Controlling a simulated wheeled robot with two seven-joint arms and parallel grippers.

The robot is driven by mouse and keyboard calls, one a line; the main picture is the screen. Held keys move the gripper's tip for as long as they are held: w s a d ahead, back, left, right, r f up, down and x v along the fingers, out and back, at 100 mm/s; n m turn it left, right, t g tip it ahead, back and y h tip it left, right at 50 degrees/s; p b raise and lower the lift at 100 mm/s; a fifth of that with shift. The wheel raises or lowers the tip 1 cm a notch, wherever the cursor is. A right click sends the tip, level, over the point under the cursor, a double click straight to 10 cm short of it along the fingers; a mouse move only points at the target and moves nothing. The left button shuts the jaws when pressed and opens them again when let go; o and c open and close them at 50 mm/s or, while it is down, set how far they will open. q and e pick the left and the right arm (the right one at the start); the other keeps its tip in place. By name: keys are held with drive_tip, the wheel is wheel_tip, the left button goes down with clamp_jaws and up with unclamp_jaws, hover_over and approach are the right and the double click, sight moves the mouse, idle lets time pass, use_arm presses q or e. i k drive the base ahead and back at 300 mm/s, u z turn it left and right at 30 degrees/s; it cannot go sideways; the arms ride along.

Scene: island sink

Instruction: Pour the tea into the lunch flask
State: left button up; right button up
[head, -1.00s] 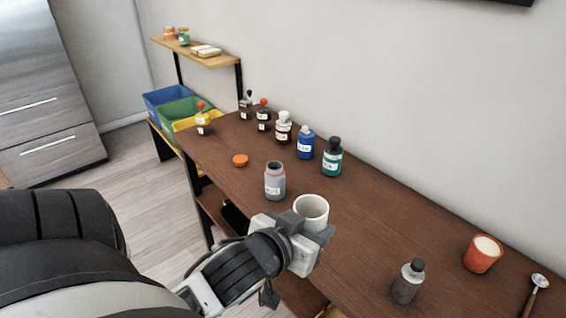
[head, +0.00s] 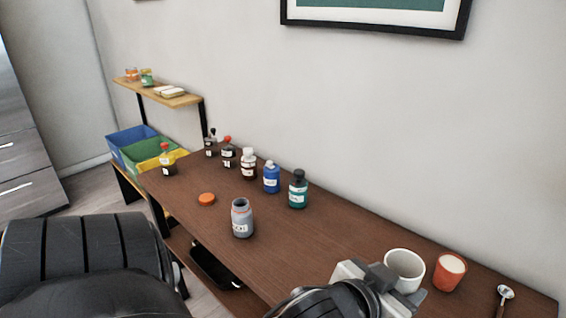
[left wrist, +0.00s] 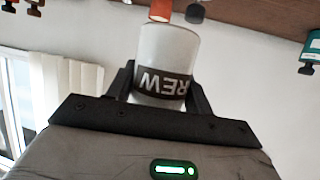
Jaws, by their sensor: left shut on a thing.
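My left gripper (head: 380,282) is shut on a white mug (head: 404,269), at the right of the head view. The mug looks upright there; its contents cannot be made out. In the left wrist view the mug (left wrist: 166,55) sits between the fingers, with a dark lettered band. A grey-blue, open-mouthed jar with a white label (head: 242,218), which looks like the lunch flask, stands upright on the table, well left of the mug. An orange lid (head: 206,199) lies on the table behind it to the left. My right gripper is out of view.
An orange cup with a pale top (head: 449,272) stands close right of the mug, with a spoon (head: 503,297) beyond. Several bottles, including blue (head: 271,177) and teal (head: 297,190) ones, line the table's back. The brown tabletop (head: 320,240) is clear between jar and mug.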

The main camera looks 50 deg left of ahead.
sight(242, 211)
drive_tip(key=z, duration=2)
drive_tip(key=k, duration=2.6)
drive_tip(key=u, duration=0.95)
